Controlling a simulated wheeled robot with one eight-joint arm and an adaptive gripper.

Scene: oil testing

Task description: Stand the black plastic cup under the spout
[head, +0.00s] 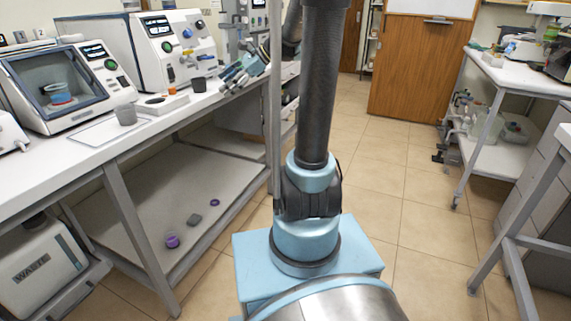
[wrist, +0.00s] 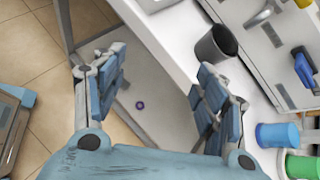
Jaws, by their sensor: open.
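The black cup (head: 199,84) stands upright on the white bench near its front edge, in front of a white machine (head: 150,62). In the wrist view the black cup (wrist: 213,45) is empty-looking, with its mouth showing. My gripper (head: 229,77) is open beside the bench, to the right of the cup. In the wrist view my gripper (wrist: 160,68) has nothing between its spread fingers, and the cup lies just beyond the right finger, apart from it. A curved metal piece (wrist: 263,13) on the machine front may be the spout; it is unclear in the head view.
A small orange container (head: 171,86) is left of the black cup. Blue (wrist: 278,135) and green (wrist: 303,166) cylindrical parts project near the right finger. Small items lie on the lower shelf (head: 150,200).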

